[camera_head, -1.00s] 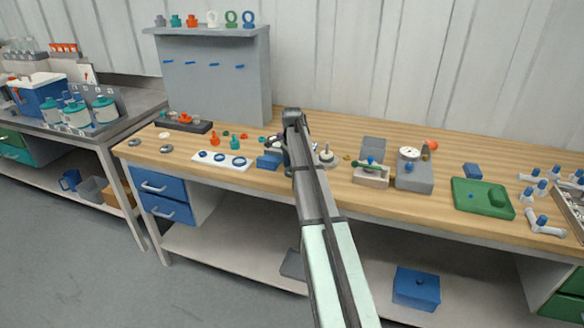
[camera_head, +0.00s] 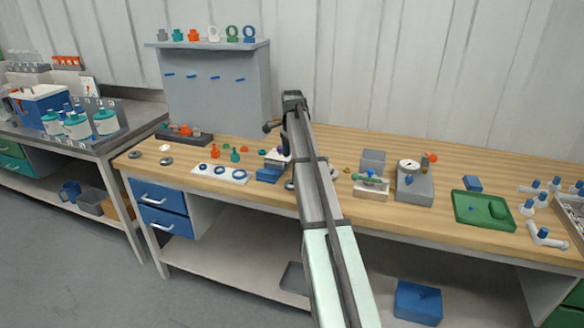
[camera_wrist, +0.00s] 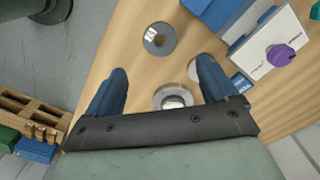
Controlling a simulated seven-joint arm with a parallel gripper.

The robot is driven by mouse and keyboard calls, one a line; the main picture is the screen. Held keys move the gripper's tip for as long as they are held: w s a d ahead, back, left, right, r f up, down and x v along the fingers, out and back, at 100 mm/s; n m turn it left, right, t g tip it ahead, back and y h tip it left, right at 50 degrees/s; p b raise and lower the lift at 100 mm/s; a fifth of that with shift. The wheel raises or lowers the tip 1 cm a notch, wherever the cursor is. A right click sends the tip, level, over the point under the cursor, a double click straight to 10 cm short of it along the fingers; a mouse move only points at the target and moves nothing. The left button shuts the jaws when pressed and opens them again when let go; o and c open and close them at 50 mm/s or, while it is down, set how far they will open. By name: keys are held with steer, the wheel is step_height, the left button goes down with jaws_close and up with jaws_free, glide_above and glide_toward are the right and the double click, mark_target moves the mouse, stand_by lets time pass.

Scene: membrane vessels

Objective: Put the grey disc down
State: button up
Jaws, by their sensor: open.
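A flat grey disc (camera_wrist: 159,39) with a centre hole lies on the wooden bench, near its front edge. It also shows in the head view (camera_head: 289,184), beside my arm and partly covered by it. My gripper (camera_wrist: 162,66) is open, with its two blue fingers spread apart and nothing held. The disc lies beyond the fingertips in the wrist view. A silvery round part (camera_wrist: 172,97) shows between the fingers, and another (camera_wrist: 193,68) is partly hidden by the right finger. In the head view my arm hides most of the gripper.
A blue block (camera_head: 268,175) and a white block with a purple knob (camera_wrist: 281,55) stand close by. A white plate with blue rings (camera_head: 221,173) lies to the left. A gauge block (camera_head: 414,184) and a green tray (camera_head: 483,209) are to the right.

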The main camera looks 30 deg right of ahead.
steer(key=shift+r, duration=0.95)
